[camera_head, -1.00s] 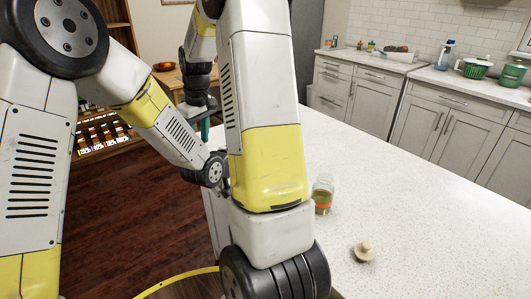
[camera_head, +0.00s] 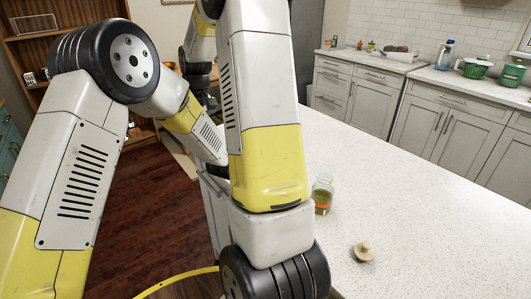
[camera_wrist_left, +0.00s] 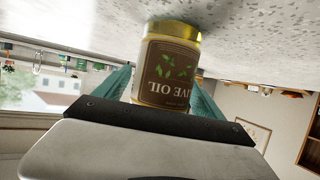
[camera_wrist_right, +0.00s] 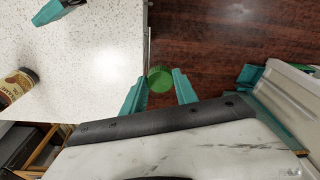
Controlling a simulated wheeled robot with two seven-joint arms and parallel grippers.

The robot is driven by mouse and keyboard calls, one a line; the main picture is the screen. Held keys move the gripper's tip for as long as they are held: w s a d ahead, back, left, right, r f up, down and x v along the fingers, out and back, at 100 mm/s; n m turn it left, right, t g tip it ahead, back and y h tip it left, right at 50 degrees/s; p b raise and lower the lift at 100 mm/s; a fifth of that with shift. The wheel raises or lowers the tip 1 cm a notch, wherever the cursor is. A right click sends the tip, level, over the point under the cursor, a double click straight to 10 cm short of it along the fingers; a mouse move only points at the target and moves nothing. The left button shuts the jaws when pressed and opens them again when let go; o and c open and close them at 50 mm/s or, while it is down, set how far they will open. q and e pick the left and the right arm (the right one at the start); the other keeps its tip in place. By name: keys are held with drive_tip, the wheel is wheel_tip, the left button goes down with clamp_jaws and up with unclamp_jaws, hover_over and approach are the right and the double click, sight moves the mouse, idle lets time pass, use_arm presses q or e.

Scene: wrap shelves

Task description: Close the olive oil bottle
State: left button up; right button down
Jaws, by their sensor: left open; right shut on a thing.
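The olive oil bottle (camera_wrist_left: 170,65) has a brown label and golden oil, and appears upside down in the left wrist view. Its base meets the pale counter; its neck is hidden behind my gripper body. My left gripper (camera_wrist_left: 162,88) is open, with teal fingers on either side of the bottle. My right gripper (camera_wrist_right: 158,88) is shut on a round, ribbed green cap (camera_wrist_right: 160,79) between its fingertips, above the dark wood floor beside the counter edge. In the head view my arms hide both grippers, the cap and probably this bottle.
The counter's right side is clear.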

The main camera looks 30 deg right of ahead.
use_arm(q)
drive_tip(key=shift+d, duration=0.1)
drive_tip(key=c, duration=1.7)
drive_tip(key=shift+w, duration=0.1)
clamp_jaws()
drive_tip(key=shift+r, duration=0.1)
drive_tip(key=shift+r, duration=1.6)
drive_tip(key=s+a+r, duration=0.1)
drive_tip(key=s+a, duration=0.9)
drive_tip(key=s, duration=0.2)
drive_tip(key=shift+a+r, duration=0.2)
drive_tip(key=shift+r, duration=0.1)
